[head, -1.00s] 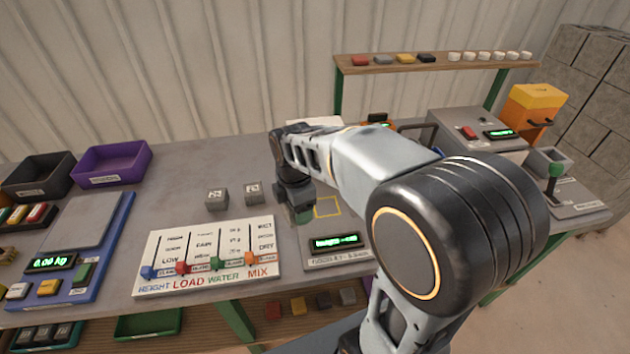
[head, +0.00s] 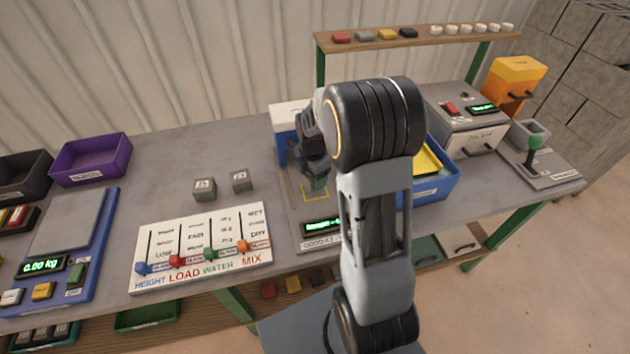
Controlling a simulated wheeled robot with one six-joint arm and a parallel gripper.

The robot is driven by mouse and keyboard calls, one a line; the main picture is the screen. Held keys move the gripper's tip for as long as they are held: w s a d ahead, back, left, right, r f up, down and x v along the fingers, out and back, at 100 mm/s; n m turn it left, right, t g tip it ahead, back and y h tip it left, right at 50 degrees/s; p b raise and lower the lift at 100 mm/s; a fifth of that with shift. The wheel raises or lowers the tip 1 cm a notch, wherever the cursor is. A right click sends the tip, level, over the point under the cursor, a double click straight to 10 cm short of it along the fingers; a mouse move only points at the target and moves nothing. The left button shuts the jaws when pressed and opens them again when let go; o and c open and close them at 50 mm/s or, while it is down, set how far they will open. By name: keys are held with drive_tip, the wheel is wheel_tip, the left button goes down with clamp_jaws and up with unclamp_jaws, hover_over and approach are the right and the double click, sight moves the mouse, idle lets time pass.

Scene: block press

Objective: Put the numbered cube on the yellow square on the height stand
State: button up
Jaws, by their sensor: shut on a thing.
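The height stand (head: 304,243) is a grey plate with a green-lit display at its front, standing right of the slider board. Its yellow square (head: 314,198) is a thin outline, partly hidden by my gripper. My gripper (head: 315,184) points down over the yellow square, shut on a small grey-green block that I take for the numbered cube. The block is mostly hidden by the fingers. I cannot tell whether it touches the stand. Two grey cubes with markings, a left one (head: 204,189) and a right one (head: 242,180), sit on the table behind the slider board.
The slider board (head: 202,257) lies in front of the two cubes. A blue and white box (head: 284,125) stands close behind my gripper. A blue tray (head: 437,188) stands to the right, partly behind my arm. The scale (head: 72,225) and purple bin (head: 92,160) are at left.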

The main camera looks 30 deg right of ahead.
drive_tip(key=shift+w+d+f, duration=0.15)
drive_tip(key=shift+d+f, duration=0.15)
drive_tip(key=shift+f, duration=1.65)
drive_tip(key=shift+f, duration=0.1)
drive_tip(key=shift+f, duration=0.15)
drive_tip(key=o, duration=1.2)
